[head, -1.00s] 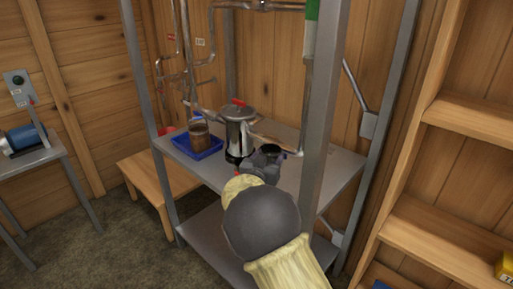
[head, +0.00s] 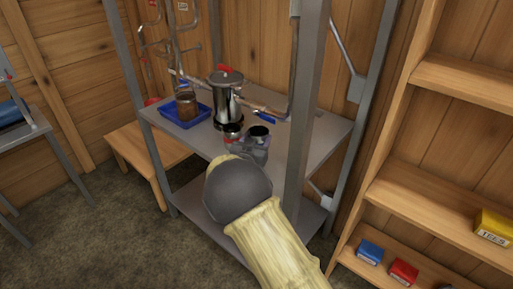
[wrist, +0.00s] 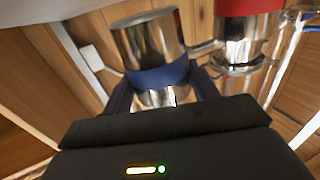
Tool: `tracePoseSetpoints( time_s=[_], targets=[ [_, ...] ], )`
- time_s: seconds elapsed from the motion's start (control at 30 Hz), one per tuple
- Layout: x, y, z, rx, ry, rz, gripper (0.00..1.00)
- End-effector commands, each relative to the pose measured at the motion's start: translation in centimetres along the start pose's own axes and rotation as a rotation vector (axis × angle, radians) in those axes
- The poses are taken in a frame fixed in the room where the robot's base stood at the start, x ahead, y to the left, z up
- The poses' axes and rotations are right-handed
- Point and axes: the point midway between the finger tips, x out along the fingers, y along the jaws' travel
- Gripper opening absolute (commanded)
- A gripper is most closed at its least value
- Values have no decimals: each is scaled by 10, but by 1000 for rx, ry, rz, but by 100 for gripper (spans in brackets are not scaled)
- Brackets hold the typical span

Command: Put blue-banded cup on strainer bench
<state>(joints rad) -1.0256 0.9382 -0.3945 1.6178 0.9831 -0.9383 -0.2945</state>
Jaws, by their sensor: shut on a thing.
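The blue-banded cup (wrist: 161,76) is a shiny metal cup with a blue stripe, held between both fingers of my gripper (wrist: 163,92) in the wrist view. In the head view the cup (head: 259,131) shows its dark open mouth upward. My gripper (head: 249,150) is shut on it near the front edge of a grey metal bench (head: 322,133). I cannot tell whether the cup touches the bench top. My gripper and arm hide part of the bench front.
A red-banded cup (head: 232,131) stands just left of the held cup. Behind is a metal pot (head: 227,103) with a red knob. A blue tray (head: 179,122) holds a brown jar (head: 186,105). A grey post (head: 303,120) rises close on the right. The bench's right side is clear.

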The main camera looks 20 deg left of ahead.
Motion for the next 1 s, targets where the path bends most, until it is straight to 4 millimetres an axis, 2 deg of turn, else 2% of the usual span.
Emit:
tracePoseSetpoints(
  time_s=[0.27, 0.5, 0.53, 0.63, 1.0],
  targets=[
    [0, 1, 34, -2, -1, 0, 36],
    [1, 1, 37, 0, 0, 1, 36],
    [1, 1, 37, 0, -1, 1, 61],
    [1, 1, 37, -1, -1, 2, 80],
    [-2, 1, 37, -1, -1, 2, 81]
  ],
)
